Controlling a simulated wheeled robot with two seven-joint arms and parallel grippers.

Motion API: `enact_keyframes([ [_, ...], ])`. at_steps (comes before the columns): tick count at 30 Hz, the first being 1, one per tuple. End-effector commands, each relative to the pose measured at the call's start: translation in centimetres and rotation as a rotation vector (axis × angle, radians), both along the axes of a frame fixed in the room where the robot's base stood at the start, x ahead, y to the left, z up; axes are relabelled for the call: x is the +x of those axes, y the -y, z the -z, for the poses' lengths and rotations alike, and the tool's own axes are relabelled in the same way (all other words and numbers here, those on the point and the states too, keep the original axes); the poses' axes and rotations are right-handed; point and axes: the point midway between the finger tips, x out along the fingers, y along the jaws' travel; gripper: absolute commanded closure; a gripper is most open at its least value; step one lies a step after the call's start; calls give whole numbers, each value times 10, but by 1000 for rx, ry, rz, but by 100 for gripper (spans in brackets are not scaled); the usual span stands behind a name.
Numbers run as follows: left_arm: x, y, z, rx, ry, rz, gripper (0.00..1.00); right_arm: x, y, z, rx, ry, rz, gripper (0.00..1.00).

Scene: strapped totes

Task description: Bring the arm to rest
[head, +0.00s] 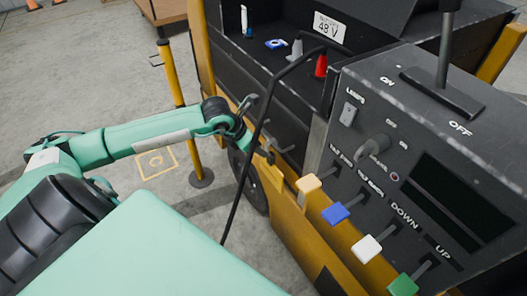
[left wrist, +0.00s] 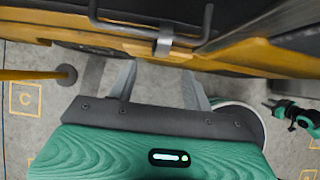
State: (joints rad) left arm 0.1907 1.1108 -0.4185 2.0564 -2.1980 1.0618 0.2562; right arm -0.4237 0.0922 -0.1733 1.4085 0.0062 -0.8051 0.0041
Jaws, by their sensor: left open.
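My left arm reaches in from the left in the head view, with a green forearm and a black wrist joint. My left gripper (head: 250,128) is at the yellow side of the dark machine, partly behind a thin black bar. In the left wrist view its two grey fingers (left wrist: 160,82) are spread apart with nothing between them. They point toward the machine's yellow edge (left wrist: 120,40) and a grey handle (left wrist: 165,40). A small green and black arm-like part (left wrist: 293,112) shows at the right there; its finger state is too small to tell.
A black bar (head: 250,150) crosses before the machine. A yellow post (head: 178,110) stands left.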

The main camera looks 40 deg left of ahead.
Motion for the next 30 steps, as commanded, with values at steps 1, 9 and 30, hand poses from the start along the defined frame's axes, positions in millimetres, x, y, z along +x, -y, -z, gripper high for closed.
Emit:
enact_keyframes([
  [1,-5,-3,-7,4,0,0,50,2,-1,-1,2,3,1,64],
  [9,-22,-10,-36,1,-1,-1,50,8,-2,-11,2,4,4,64],
  [30,-40,98,-52,-504,52,67,50,23,-5,-48,6,20,7,64],
])
